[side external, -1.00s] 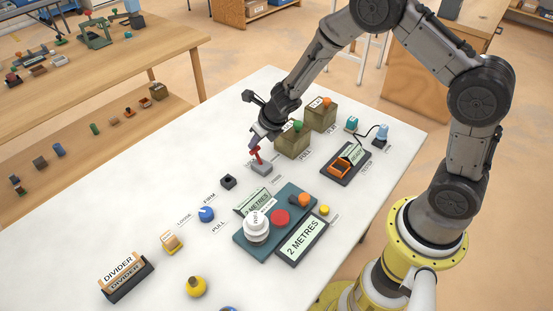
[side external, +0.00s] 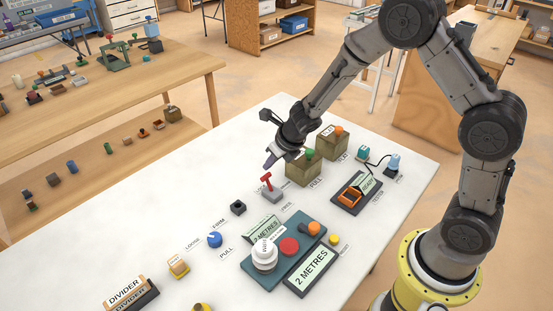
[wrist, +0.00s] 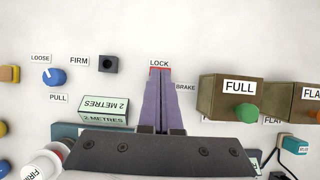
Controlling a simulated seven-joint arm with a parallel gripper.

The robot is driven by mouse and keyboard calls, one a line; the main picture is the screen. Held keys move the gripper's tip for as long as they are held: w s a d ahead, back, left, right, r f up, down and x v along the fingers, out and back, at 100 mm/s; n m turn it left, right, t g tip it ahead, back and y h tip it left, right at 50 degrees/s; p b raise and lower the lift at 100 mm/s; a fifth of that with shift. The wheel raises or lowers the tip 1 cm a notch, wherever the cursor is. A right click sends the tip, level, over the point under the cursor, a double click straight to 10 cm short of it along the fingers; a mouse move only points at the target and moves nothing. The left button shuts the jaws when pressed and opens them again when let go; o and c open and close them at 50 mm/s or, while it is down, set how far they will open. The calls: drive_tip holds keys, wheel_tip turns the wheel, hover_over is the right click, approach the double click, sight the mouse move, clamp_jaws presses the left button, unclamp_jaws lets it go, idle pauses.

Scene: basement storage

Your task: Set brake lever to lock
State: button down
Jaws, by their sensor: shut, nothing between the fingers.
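The brake lever (side external: 267,182) is a red T-shaped handle on a small grey base (side external: 272,197). Its stem leans slightly left of the base in the side view. In the wrist view only a thin red edge (wrist: 152,69) shows around my fingertips, right at the LOCK label (wrist: 159,63). The BRAKE label (wrist: 186,87) is to the right of my fingers. My gripper (side external: 269,165) is shut and empty, with purple fingers pointing down just above and behind the red handle. I cannot tell whether they touch. The fingers hide the lever base in the wrist view.
The FULL box (side external: 303,172) with a green knob stands close to the right of my gripper. A black socket block (side external: 238,207) and a blue knob (side external: 214,240) are to the left. The 2 METRES panel (side external: 250,251) is in front. White table lies clear at the back left.

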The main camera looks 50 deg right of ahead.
drive_tip(key=shift+v, duration=1.9)
wheel_tip(320, 180, up, 15)
drive_tip(key=s+d+m+t, duration=0.2)
drive_tip(key=m+t, duration=0.1)
drive_tip(key=s+d+r+m+t+h, duration=0.1)
drive_tip(key=s+d+r+m+h, duration=0.2)
drive_tip(key=s+r+m, duration=0.5)
drive_tip(key=s+a+f+m+g+y, duration=0.1)
drive_tip(key=s+a+f+m+g, duration=0.1)
drive_tip(key=s+m, duration=0.7)
drive_tip(key=s+a+f+m+g+y, duration=0.1)
drive_tip(key=s+f+m+g+y, duration=0.1)
drive_tip(key=s+m, duration=0.7)
drive_tip(key=m, duration=0.7)
drive_tip(key=shift+s+a+f, duration=0.35)
drive_tip(key=shift+a+f, duration=0.05)
